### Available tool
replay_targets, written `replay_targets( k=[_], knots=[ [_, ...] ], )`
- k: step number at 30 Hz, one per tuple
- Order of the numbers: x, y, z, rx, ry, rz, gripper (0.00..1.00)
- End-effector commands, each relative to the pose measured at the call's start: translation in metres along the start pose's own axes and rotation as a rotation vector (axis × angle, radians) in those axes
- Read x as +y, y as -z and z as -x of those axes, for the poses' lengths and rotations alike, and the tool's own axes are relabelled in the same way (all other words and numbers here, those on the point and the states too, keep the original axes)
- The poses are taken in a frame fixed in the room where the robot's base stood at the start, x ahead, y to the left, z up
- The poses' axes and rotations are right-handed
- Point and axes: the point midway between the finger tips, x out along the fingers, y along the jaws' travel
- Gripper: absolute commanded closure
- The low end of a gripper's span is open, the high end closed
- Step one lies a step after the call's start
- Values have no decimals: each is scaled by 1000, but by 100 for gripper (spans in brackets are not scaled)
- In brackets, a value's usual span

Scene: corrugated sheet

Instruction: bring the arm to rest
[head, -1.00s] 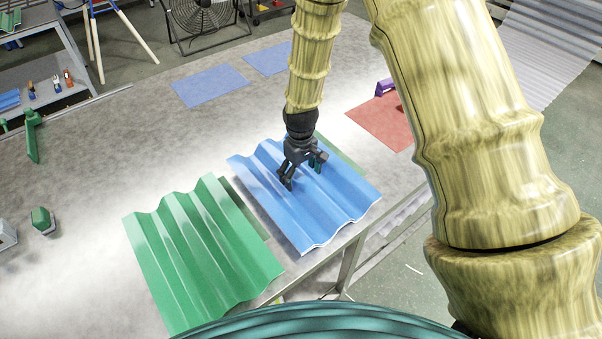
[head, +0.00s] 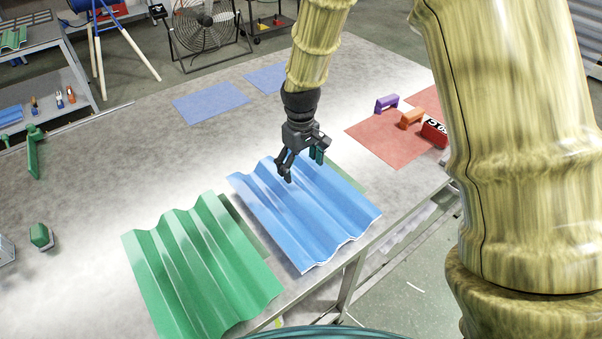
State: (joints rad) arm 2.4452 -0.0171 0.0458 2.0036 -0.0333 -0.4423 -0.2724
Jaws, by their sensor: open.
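My gripper (head: 301,172) is open and empty, pointing down over the far part of the blue corrugated sheet (head: 318,215). I cannot tell how high it is above the sheet. The blue sheet lies near the table's front right edge. A green corrugated sheet (head: 205,262) lies beside it on the left. My arm comes down from the top of the view, and its large bamboo-like links cover the right side.
The grey table (head: 110,190) has free room at its middle and left. Purple (head: 387,103) and orange (head: 411,118) handled blocks and a black-and-red item (head: 434,132) are at the red mat (head: 376,141). Blue mats (head: 211,103) lie at the back. A green clamp-like tool (head: 34,155) is far left.

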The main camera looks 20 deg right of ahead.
Motion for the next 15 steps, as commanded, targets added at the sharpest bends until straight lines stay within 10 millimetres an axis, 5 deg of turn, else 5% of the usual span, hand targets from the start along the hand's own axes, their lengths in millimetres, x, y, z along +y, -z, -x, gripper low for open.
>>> replay_targets(
  k=[15],
  knots=[
    [0, 0, 9, 1, 0, 0, 15]
  ],
)
